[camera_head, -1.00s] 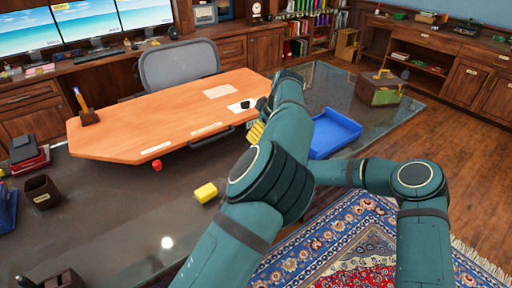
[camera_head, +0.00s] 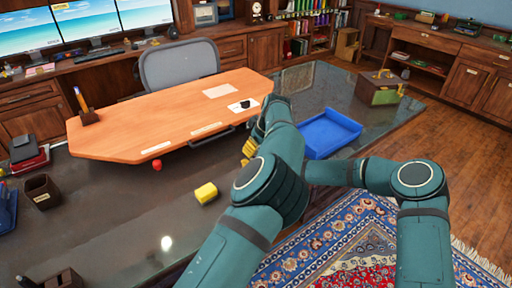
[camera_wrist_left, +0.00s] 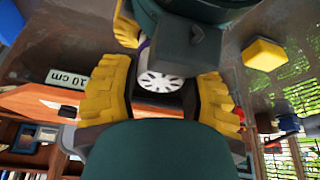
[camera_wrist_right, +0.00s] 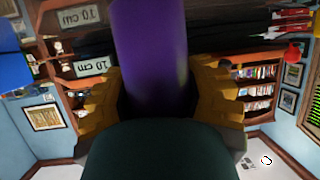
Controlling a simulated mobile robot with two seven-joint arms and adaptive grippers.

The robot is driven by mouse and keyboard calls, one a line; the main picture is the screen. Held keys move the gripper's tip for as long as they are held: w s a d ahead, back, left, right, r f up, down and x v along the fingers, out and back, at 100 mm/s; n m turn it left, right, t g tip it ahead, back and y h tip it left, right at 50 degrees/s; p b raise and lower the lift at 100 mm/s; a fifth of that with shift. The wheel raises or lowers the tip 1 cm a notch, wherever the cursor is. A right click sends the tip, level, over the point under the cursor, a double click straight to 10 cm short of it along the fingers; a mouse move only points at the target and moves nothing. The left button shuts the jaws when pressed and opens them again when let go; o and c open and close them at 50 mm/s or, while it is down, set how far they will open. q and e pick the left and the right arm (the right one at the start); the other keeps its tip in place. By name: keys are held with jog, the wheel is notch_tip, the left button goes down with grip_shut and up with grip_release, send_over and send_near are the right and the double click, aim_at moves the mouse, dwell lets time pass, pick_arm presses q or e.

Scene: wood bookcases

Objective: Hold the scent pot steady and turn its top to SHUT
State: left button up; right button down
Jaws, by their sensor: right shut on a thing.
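The scent pot shows in the right wrist view as a purple cylinder (camera_wrist_right: 150,50) between the yellow fingers of my right gripper (camera_wrist_right: 158,78), which is shut on it. In the left wrist view the pot's white round top (camera_wrist_left: 160,82) with dark slots faces the camera. My left gripper (camera_wrist_left: 163,74) is open, with one yellow finger on each side of the top. I cannot tell whether the fingers touch it. In the head view my arms hide the pot, and only some yellow finger parts (camera_head: 248,148) show. No SHUT mark is readable.
A yellow block (camera_head: 205,193) and a small red thing (camera_head: 157,165) lie on the dark glass tabletop (camera_head: 120,215). An empty blue tray (camera_head: 330,134) is just right of my arms. An orange wooden board (camera_head: 150,125) lies behind, and a green-brown box (camera_head: 380,88) stands at the back right.

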pick_arm(q)
jog(key=c, duration=0.5)
jog(key=m+h, duration=0.1)
jog(key=m, duration=0.1)
jog(key=shift+a+m+t, duration=0.1)
jog(key=shift+m+t, duration=0.2)
jog(key=shift+m, duration=0.9)
jog(key=o, duration=1.2)
jog(key=v, duration=1.2)
jog(key=shift+s+a, duration=0.1)
jog(key=shift+s, duration=0.05)
